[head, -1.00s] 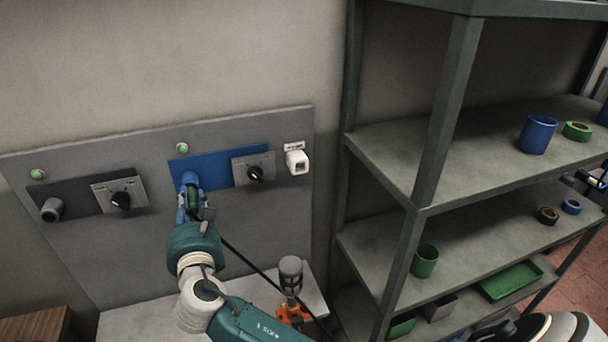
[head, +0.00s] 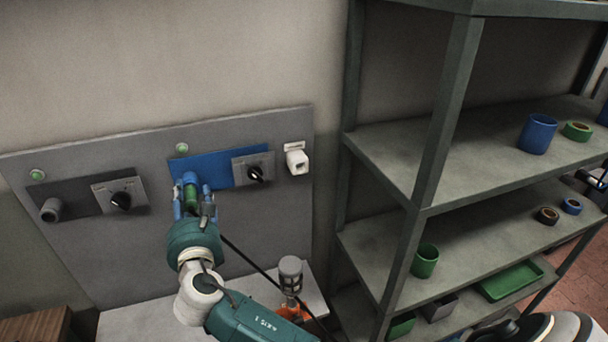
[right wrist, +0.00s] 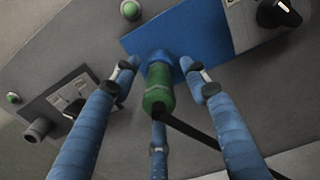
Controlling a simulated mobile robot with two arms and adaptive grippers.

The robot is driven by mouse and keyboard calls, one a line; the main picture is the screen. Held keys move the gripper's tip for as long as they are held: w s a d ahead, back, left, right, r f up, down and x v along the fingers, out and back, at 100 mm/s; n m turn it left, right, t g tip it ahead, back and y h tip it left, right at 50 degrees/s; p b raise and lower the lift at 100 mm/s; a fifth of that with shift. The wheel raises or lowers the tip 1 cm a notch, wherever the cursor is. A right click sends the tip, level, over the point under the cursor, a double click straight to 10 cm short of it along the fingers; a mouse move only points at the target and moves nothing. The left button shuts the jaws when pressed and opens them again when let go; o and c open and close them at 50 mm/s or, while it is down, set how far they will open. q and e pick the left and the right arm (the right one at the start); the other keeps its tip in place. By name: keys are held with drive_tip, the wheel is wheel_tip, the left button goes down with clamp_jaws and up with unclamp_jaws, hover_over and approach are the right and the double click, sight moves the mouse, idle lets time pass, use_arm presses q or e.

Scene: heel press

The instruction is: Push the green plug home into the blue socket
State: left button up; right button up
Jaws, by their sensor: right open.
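The green plug (right wrist: 158,96) sits at the mouth of the blue socket (right wrist: 160,57) on the blue panel, its black cable trailing to the lower right. The plug also shows in the head view (head: 191,193), below the socket (head: 190,178). My right gripper (head: 194,200) is open around the plug; in the right wrist view its blue fingers (right wrist: 160,80) stand apart on both sides and below, clear of the plug. How deep the plug sits cannot be told. My left gripper is not in view.
A black knob (head: 256,174) is right of the blue panel, with a white holder (head: 297,161) beyond. A grey socket (head: 51,210) and a second knob (head: 121,201) are at left. A grey shelf (head: 390,165) stands at right. A grey-orange tool (head: 291,275) is below.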

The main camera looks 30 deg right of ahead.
drive_tip(key=v, duration=1.2)
drive_tip(key=s+d+f+m+g+y, duration=0.1)
drive_tip(key=s+d+f+m+g, duration=0.4)
drive_tip(key=f+m, duration=0.45)
drive_tip(key=s+d+f+m+g, duration=0.4)
drive_tip(key=s+d+f+m, duration=0.2)
drive_tip(key=s+f+m, duration=0.3)
drive_tip(key=s+d+f+m+g+y, duration=0.1)
drive_tip(key=s+f+m+g+y, duration=0.15)
drive_tip(key=s+m, duration=0.45)
drive_tip(key=s+f+m+g+y, duration=0.15)
drive_tip(key=s+f+m, duration=0.3)
drive_tip(key=s, duration=0.45)
wheel_tip(320, 180, down, 35)
drive_tip(key=s+m+g+b, duration=0.1)
drive_tip(key=s+g+b, duration=0.1)
drive_tip(key=b, duration=0.6)
drive_tip(key=s+d+f+b, duration=0.1)
drive_tip(key=s+f+b, duration=0.2)
drive_tip(key=s+f, duration=0.5)
drive_tip(key=s+d+f+g+b, duration=0.1)
drive_tip(key=s+d+f+b, duration=0.1)
drive_tip(key=s+f, duration=0.7)
wheel_tip(320, 180, down, 5)
drive_tip(key=shift+f+h+b, duration=0.1)
drive_tip(key=shift+h+b, duration=0.2)
drive_tip(key=shift+b, duration=0.45)
drive_tip(key=shift+s, duration=0.1)
